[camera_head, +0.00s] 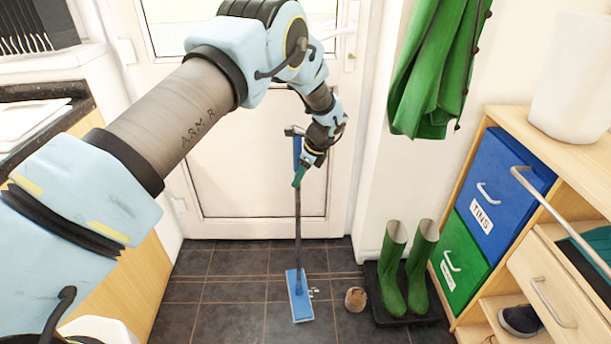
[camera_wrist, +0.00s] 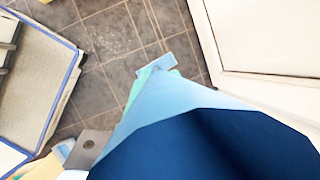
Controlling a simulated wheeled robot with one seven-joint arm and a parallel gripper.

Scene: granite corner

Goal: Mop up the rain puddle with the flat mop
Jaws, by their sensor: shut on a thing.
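The flat mop stands nearly upright in front of the white door, its blue head (camera_head: 299,296) on the dark tiles and its grey pole (camera_head: 298,225) rising to my gripper (camera_head: 300,178). In the wrist view, a large blue shape fills the lower right and narrows towards the mop head (camera_wrist: 156,62). The rain puddle is hard to make out. Small pale marks (camera_head: 314,292) show at the right edge of the mop head, and pale speckles (camera_wrist: 115,48) show on tiles in the wrist view.
Green boots (camera_head: 393,270) stand on a dark tray (camera_head: 425,312) right of the mop. A small brown object (camera_head: 356,299) lies between. A wooden shelf unit (camera_head: 515,275) stands at right, a wooden cabinet (camera_head: 140,290) at left. Tiles left of the mop are clear.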

